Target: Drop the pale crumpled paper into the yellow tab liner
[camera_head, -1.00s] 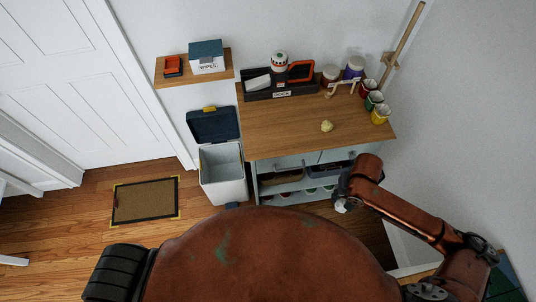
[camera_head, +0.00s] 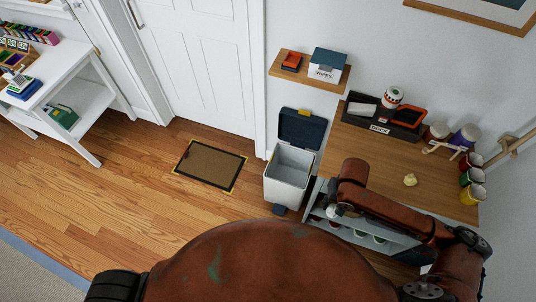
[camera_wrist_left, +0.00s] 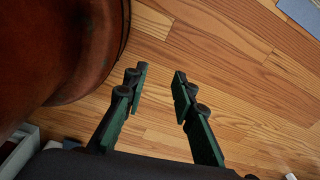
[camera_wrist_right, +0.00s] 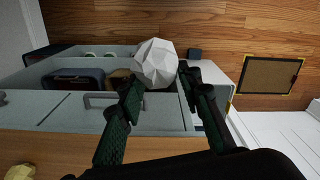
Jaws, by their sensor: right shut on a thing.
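My right gripper (camera_wrist_right: 160,88) is shut on the pale crumpled paper (camera_wrist_right: 156,63), a white faceted ball at its fingertips. In the head view the paper (camera_head: 333,211) shows as a small white spot below the arm, in front of the desk. The bin with the yellow tab (camera_head: 289,180) stands on the floor left of the desk. Its navy lid (camera_head: 301,128) is up, and its light inside shows. The paper is right of the bin and apart from it. My left gripper (camera_wrist_left: 160,76) is open and empty above the wood floor.
A yellowish crumpled ball (camera_head: 410,180) lies on the wooden desk (camera_head: 390,155). Cups (camera_head: 472,177) and a black dock organizer (camera_head: 382,123) stand there too. A wall shelf (camera_head: 288,74) hangs above the bin. A doormat (camera_head: 210,166) lies left, with open floor around it.

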